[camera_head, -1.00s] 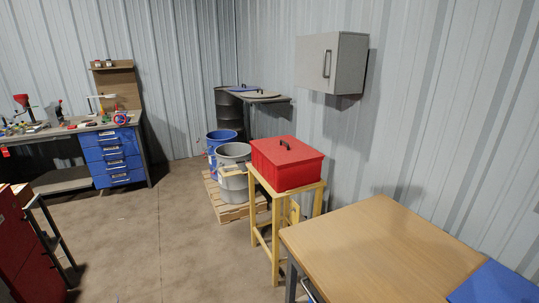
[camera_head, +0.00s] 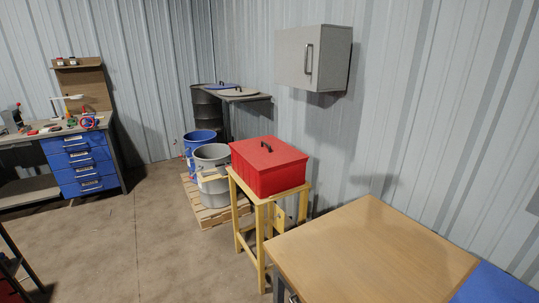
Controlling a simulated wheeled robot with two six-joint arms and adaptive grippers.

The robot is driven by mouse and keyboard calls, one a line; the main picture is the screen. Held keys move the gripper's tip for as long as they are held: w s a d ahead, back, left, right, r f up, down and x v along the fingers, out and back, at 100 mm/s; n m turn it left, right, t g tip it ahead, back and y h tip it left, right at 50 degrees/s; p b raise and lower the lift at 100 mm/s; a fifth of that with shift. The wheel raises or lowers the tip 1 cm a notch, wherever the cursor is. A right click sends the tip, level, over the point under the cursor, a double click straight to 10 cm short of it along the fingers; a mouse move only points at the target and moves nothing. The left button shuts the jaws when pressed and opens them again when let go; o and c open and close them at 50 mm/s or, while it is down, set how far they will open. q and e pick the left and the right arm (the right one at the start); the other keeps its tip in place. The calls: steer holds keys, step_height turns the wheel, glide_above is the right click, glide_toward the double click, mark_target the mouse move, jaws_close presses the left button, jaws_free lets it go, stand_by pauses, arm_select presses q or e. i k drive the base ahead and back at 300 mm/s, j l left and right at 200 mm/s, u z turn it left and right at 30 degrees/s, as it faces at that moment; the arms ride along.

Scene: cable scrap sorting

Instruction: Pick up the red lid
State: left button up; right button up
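A red lid (camera_head: 268,151) with a black handle (camera_head: 266,146) sits on top of a red box (camera_head: 283,178). The box stands on a yellow wooden stand (camera_head: 260,215) right of the middle of the head view. The lid looks flat on the box. Neither of my grippers shows in the view, and nothing touches the lid.
A wooden table (camera_head: 375,255) stands close in front at the right. A grey bin (camera_head: 212,175) and a blue bin (camera_head: 198,148) stand on a pallet (camera_head: 207,214) left of the stand. A grey wall cabinet (camera_head: 313,58) hangs above. Open floor (camera_head: 120,240) lies at the left.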

mark_target(268, 153)
steer(key=i+j+u, duration=0.55)
steer(key=i+u, duration=0.15)
steer(key=i, duration=0.4)
steer(key=i+j+u, duration=0.1)
steer(key=i+u, duration=0.25)
steer(key=i, duration=0.2)
steer(key=i+z, duration=0.25)
steer(key=i, duration=0.15)
steer(key=i+j+z, duration=0.2)
steer(key=i, duration=0.15)
steer(key=i+j+z, duration=0.25)
steer(key=i, duration=0.15)
steer(key=i+j+z, duration=0.15)
steer(key=z, duration=0.3)
steer(key=i+j+z, duration=0.3)
steer(key=z, duration=0.15)
steer(key=i+j+z, duration=0.15)
steer(key=j+z, duration=0.3)
steer(key=i+j+z, duration=0.15)
steer(key=z, duration=0.3)
steer(key=j+z, duration=0.5)
